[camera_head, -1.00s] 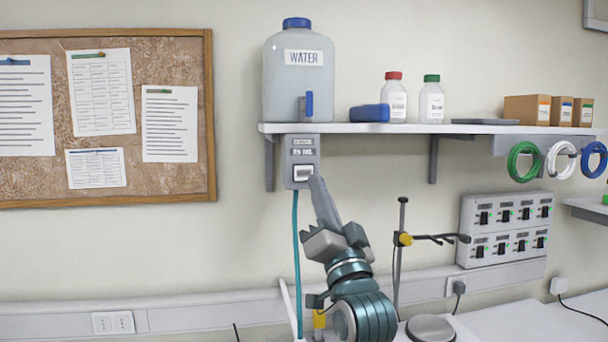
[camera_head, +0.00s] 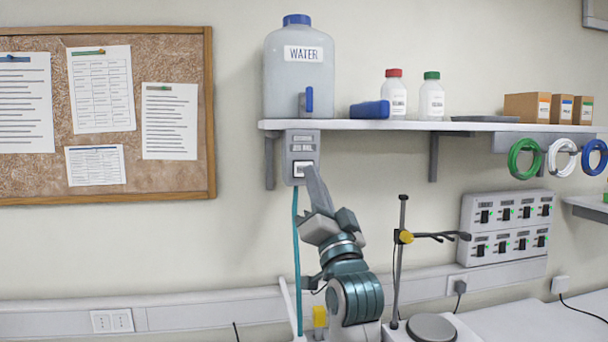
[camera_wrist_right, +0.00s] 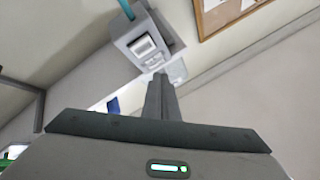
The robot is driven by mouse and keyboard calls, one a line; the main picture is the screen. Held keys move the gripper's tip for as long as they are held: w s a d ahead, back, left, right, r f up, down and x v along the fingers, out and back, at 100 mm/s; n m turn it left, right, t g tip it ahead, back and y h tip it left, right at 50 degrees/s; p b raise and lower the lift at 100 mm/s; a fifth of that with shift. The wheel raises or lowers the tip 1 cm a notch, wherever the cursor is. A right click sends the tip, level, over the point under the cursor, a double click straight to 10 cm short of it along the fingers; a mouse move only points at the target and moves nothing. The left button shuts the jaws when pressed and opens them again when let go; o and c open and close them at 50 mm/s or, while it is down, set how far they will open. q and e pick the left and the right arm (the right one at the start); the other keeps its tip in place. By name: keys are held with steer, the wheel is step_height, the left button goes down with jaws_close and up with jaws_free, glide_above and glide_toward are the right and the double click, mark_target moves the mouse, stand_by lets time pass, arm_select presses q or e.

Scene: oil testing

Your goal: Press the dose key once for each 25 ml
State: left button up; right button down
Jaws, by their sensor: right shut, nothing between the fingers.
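The grey dosing unit (camera_head: 301,146) hangs under the shelf's left end, below the water tank (camera_head: 299,75). Its pale dose key (camera_head: 303,169) is on the lower part of the front, with its lower right edge close to my fingertips. My right gripper (camera_head: 312,172) is shut and empty, its fingers pointing up at the key. In the right wrist view the shut fingertips (camera_wrist_right: 159,77) lie just below the unit (camera_wrist_right: 145,45) and its key (camera_wrist_right: 143,45). I cannot tell whether they touch. My left gripper is out of view.
A teal hose (camera_head: 296,250) runs down from the unit. A stand with a clamp (camera_head: 402,238) is right of my arm, beside a round plate (camera_head: 431,327). The shelf (camera_head: 470,127) holds bottles and boxes. A switch panel (camera_head: 506,227) is on the wall at right.

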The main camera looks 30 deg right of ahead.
mark_target(303, 162)
steer(key=w, duration=0.2)
steer(key=w+d, duration=0.1)
steer(key=w, duration=0.1)
steer(key=shift+w+d, duration=0.1)
steer(key=shift+w, duration=0.15)
steer(key=shift+w+d, duration=0.25)
steer(key=shift+w, duration=0.65)
stand_by(2.9)
steer(key=shift+s, duration=0.15)
steer(key=shift+s+a, duration=0.25)
steer(key=shift+s, duration=0.5)
stand_by(0.3)
steer(key=shift+s+a+p, duration=0.2)
steer(key=shift+s+p, duration=0.15)
steer(key=shift+s, duration=0.45)
steer(key=shift+s+a+p, duration=0.25)
steer(key=shift+s+p, duration=0.05)
steer(key=shift+s, duration=0.55)
steer(key=shift+s+a+p, duration=0.2)
steer(key=shift+s+p, duration=0.15)
steer(key=shift+s, duration=0.45)
